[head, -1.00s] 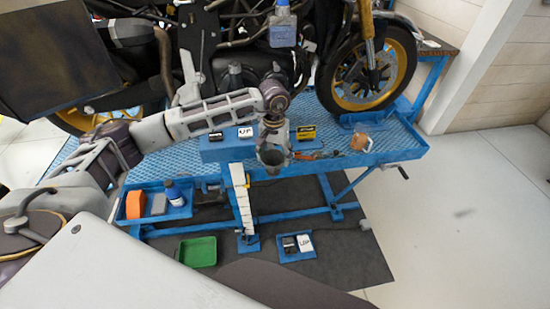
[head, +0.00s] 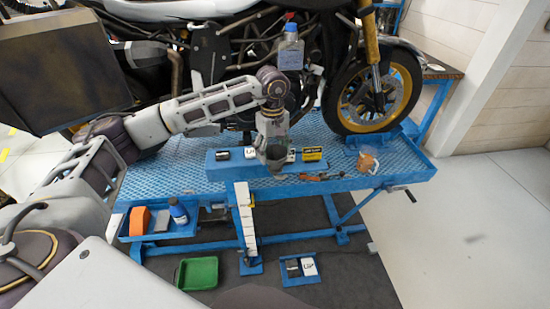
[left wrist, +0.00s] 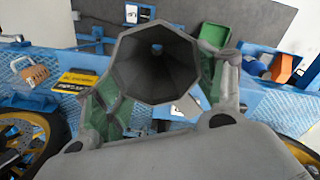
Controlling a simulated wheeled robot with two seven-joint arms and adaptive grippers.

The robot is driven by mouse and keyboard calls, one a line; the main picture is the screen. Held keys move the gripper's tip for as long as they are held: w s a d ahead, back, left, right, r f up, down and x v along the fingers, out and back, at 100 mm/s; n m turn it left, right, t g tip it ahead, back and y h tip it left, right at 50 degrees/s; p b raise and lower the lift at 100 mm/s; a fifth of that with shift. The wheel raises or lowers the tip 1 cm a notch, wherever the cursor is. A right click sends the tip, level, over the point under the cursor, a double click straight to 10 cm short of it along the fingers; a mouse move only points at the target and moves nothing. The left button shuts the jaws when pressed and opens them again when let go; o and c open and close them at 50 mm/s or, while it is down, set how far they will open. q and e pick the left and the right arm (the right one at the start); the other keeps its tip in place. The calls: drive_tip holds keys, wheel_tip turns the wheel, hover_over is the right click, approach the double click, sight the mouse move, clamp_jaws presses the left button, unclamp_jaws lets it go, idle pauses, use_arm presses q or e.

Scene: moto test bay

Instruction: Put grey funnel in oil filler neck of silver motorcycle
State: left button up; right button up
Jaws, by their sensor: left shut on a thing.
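The silver motorcycle (head: 180,10) stands on the lift behind my left arm. I cannot make out its oil filler neck; my arm covers part of the engine. My right gripper is not in view.
A clear bottle with a blue cap (head: 290,48) stands out against the motorcycle. The blue lift table (head: 370,182) carries a padlock-like orange item (head: 368,162) and a yellow-black box (head: 313,154). A green tray (head: 198,272) lies on the floor mat. The floor at right is clear.

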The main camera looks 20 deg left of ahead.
use_arm(q)
drive_tip(key=r+n, duration=0.1)
drive_tip(key=a+r+n, duration=0.1)
drive_tip(key=r+n, duration=0.1)
drive_tip(key=shift+w+a+r+n, duration=0.1)
drive_tip(key=shift+w+n, duration=0.1)
drive_tip(key=shift+n, duration=0.1)
drive_tip(key=r+n, duration=0.1)
drive_tip(key=a+r+n, duration=0.1)
drive_tip(key=r+n, duration=0.1)
wheel_tip(320, 180, up, 6)
drive_tip(key=a+n, duration=0.2)
drive_tip(key=n, duration=0.5)
wheel_tip(320, 180, up, 12)
drive_tip(key=n, duration=1.3)
hover_over(270, 156)
drive_tip(key=s+a, duration=0.3)
drive_tip(key=a, duration=0.4)
drive_tip(key=shift+s+r, duration=0.1)
drive_tip(key=shift+s, duration=0.1)
drive_tip(key=shift+r, duration=0.15)
